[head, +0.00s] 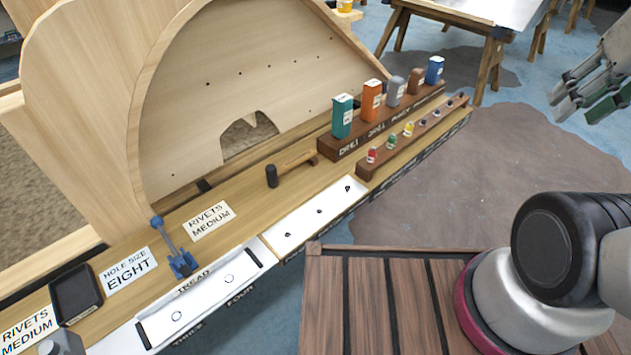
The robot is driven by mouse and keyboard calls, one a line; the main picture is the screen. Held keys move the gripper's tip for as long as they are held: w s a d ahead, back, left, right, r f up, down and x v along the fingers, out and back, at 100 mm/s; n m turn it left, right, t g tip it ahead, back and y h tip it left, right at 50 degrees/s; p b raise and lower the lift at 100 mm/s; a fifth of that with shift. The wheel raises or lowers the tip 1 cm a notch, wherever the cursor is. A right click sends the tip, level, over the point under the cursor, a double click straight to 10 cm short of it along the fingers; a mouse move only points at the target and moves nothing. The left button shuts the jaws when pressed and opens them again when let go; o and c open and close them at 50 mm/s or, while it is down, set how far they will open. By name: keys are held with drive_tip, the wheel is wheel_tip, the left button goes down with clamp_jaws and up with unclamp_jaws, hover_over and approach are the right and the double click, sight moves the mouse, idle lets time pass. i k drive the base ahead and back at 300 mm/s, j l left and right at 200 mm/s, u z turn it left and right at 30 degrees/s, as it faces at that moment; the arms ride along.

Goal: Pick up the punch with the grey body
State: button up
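A grey-bodied block-shaped tool (394,92), which looks like the punch, stands upright in a dark brown wooden holder (345,151) on the long bench. It is the middle one of a row, between an orange block (371,100) and a brownish one (415,82). The lettering on the holder's front is only partly readable. My gripper (582,108) is at the upper right, far to the right of the holder and partly cut off by the picture edge. Its fingers look apart, with nothing seen between them.
A teal block (342,117) and a blue block (435,70) stand at the row's ends. A lower rack (400,152) of small coloured pieces runs in front. A hammer (290,168) lies left of the holder. A curved wooden frame (240,70) rises behind.

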sight(396, 87)
drive_tip(key=i+l+u, duration=0.45)
drive_tip(key=l, duration=0.15)
drive_tip(key=i+l+u, duration=0.1)
drive_tip(key=l+u, duration=0.15)
drive_tip(key=i+l+u, duration=0.2)
drive_tip(key=l, duration=0.25)
drive_tip(key=l+u, duration=0.25)
drive_tip(key=l, duration=0.1)
